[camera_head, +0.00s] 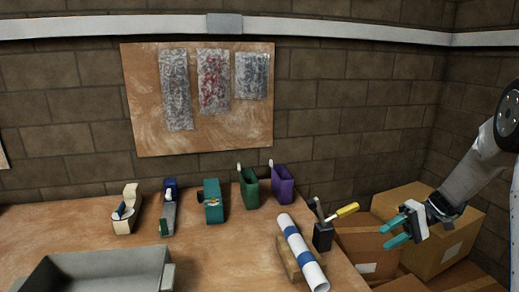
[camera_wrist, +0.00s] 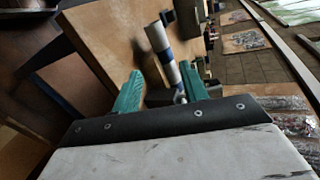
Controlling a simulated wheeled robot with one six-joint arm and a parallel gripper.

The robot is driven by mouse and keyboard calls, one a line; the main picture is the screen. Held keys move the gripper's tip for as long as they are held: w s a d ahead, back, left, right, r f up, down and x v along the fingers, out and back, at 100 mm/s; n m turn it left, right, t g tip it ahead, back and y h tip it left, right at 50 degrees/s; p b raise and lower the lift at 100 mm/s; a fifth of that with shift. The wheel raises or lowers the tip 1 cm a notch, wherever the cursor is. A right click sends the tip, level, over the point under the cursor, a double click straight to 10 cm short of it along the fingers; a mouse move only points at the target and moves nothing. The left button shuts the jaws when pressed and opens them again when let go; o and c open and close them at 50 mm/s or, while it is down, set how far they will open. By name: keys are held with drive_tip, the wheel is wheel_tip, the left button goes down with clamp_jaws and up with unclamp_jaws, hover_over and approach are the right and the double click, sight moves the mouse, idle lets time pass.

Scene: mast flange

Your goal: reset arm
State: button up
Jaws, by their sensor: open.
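My gripper (camera_head: 392,229) is at the right of the head view, with its teal fingers apart and nothing between them. It hangs in front of cardboard boxes, to the right of the table. In the wrist view my gripper (camera_wrist: 160,92) shows its two teal fingers spread. Beyond them is a white roll with blue bands (camera_wrist: 160,42). My arm comes in from the right edge of the head view.
A wooden table (camera_head: 215,262) holds a white and blue roll (camera_head: 302,250), a black tool holder (camera_head: 323,236), green (camera_head: 249,190) and purple (camera_head: 283,185) containers, and a grey tray (camera_head: 105,270). Cardboard boxes (camera_head: 436,255) stand right of the table. A board (camera_head: 145,130) hangs on the wall.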

drive_tip(key=s+a+r+t+h, duration=0.1)
drive_tip(key=s+a+r+h, duration=0.2)
drive_tip(key=s, duration=0.7)
drive_tip(key=s+a+r+t+h, duration=0.2)
drive_tip(key=s+r+h, duration=0.3)
drive_tip(key=s, duration=0.5)
drive_tip(key=s+a+r+m+t+h, duration=0.1)
drive_tip(key=s+a+r+h, duration=0.3)
drive_tip(key=s, duration=0.6)
wheel_tip(320, 180, up, 3)
drive_tip(key=shift+a+f+t+h, duration=0.1)
drive_tip(key=shift+a+t+h, duration=0.2)
drive_tip(key=shift+h, duration=0.3)
